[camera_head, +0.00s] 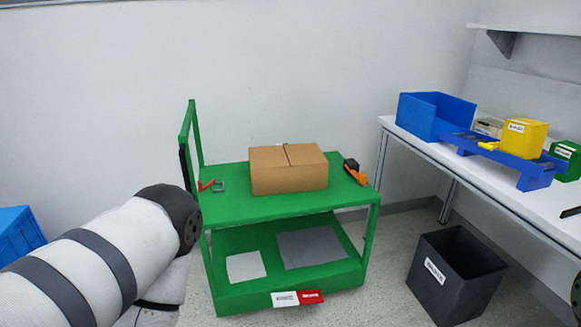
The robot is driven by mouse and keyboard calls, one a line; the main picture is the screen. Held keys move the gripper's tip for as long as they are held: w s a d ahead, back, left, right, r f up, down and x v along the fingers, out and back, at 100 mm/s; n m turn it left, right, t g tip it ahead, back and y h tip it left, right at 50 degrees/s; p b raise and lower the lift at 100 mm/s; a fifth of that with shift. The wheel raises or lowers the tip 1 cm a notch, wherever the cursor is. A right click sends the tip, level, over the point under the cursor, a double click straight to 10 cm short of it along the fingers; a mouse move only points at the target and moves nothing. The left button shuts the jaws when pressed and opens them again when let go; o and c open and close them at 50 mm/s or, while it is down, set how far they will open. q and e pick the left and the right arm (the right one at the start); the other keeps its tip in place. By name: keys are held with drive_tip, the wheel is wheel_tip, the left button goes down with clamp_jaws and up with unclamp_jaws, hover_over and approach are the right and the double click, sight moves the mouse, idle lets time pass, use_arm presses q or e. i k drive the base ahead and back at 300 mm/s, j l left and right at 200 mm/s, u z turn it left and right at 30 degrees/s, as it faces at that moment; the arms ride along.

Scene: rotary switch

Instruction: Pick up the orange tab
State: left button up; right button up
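A small orange piece (358,177) lies on the top shelf of the green cart (225,207), near its right end. It is joined to or touching a black part (351,164); I cannot tell which. A cardboard box (288,170) stands just left of it. My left arm comes in from the lower left, but its gripper is not in view. My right gripper is not in view either.
A small red item (206,185) and a dark square frame (218,186) lie left of the box. A black bin (455,275) stands right of the cart. The white bench (460,175) holds blue, yellow and green bins. A blue crate (18,235) is at the left edge.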

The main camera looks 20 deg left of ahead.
sight(362, 177)
drive_tip(key=i+l+z, duration=0.15)
drive_tip(key=i+z, duration=0.15)
drive_tip(key=i, duration=0.65)
drive_tip(key=i+z, duration=0.35)
drive_tip(key=i, duration=0.6)
drive_tip(key=j, duration=0.1)
